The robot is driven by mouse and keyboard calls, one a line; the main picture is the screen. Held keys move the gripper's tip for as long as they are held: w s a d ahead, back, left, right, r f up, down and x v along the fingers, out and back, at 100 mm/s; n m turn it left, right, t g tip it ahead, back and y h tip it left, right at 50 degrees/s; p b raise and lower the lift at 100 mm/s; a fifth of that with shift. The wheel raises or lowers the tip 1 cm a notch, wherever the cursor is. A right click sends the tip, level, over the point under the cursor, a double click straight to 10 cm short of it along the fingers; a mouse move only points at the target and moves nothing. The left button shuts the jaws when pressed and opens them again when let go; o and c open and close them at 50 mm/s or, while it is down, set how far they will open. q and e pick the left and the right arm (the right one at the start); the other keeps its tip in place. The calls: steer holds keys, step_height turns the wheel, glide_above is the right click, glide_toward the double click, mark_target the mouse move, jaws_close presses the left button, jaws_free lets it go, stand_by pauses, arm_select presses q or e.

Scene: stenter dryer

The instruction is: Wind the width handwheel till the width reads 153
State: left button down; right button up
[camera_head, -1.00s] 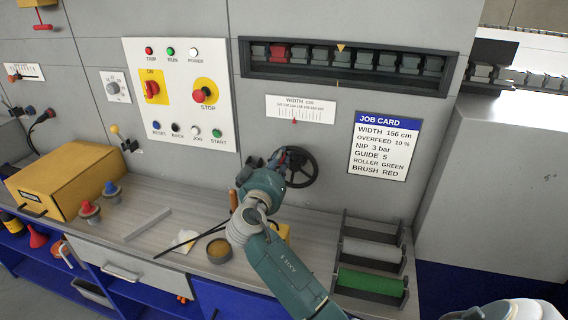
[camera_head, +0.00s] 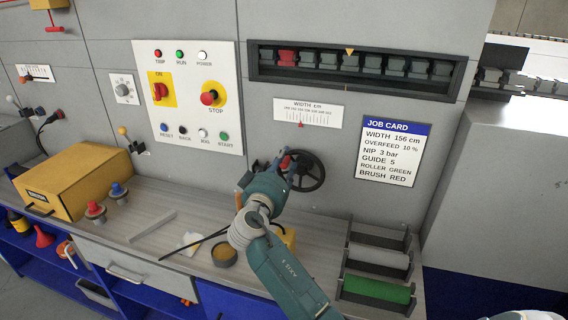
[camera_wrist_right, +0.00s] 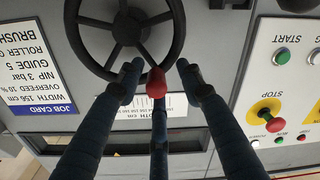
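The dark spoked width handwheel (camera_head: 304,171) is on the grey panel below the width scale (camera_head: 308,110), whose red pointer (camera_head: 300,124) stands slightly left of the middle; its digits are too small to read. In the right wrist view, the handwheel (camera_wrist_right: 124,32) shows at the top and its red knob (camera_wrist_right: 156,83) lies between my right gripper's fingertips (camera_wrist_right: 158,76), with gaps on both sides. In the head view my right gripper (camera_head: 281,160) is at the wheel's left rim, partly hiding it. My left gripper is out of view.
The job card (camera_head: 392,151) right of the wheel reads WIDTH 156 cm. A button panel (camera_head: 187,95) with a red STOP button is to the left. The bench below holds a yellow box (camera_head: 75,180), a round tin (camera_head: 223,253) and a roller rack (camera_head: 378,262).

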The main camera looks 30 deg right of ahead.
steer(key=v, duration=1.2)
steer(key=shift+c, duration=0.2)
